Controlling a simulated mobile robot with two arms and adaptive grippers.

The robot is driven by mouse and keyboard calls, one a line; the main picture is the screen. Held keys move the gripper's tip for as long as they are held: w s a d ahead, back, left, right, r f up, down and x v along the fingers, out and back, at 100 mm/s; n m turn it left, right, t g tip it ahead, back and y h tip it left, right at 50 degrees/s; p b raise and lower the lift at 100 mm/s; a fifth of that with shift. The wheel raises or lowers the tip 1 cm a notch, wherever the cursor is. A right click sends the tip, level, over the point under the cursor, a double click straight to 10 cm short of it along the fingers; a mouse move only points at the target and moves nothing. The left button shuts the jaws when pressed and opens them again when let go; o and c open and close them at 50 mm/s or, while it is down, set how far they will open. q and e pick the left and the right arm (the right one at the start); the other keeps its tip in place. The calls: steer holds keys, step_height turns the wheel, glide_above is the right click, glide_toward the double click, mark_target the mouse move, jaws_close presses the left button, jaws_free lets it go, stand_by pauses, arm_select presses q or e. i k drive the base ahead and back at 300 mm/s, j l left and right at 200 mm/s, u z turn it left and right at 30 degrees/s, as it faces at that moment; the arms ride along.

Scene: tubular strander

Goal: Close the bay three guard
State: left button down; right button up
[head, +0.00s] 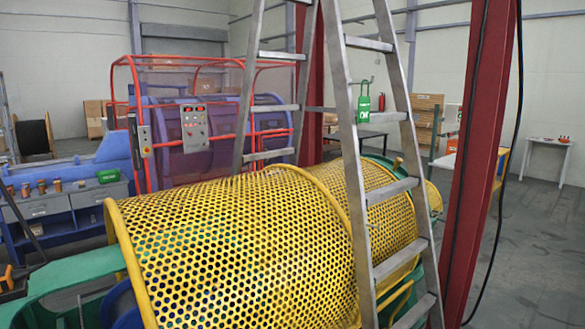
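A large yellow perforated guard (235,245) curves over the strander in the front middle. Its near end is cut off by the lower edge of the view. A second yellow perforated guard (385,205) lies beyond it, partly behind the ladder. No bay number is readable, so I cannot tell which one is the bay three guard. Both appear as rounded covers over the machine; I cannot tell whether either is fully closed. Neither of my grippers is in view.
An aluminium stepladder (378,190) stands across the guards. A red column (468,150) with a dark cable is right of it. A red-framed enclosure (215,90) with a grey control box (194,126) stands behind. A workbench (65,205) is left; open floor (530,240) lies right.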

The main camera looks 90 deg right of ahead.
mark_target(113, 217)
steer(key=z, duration=2.45)
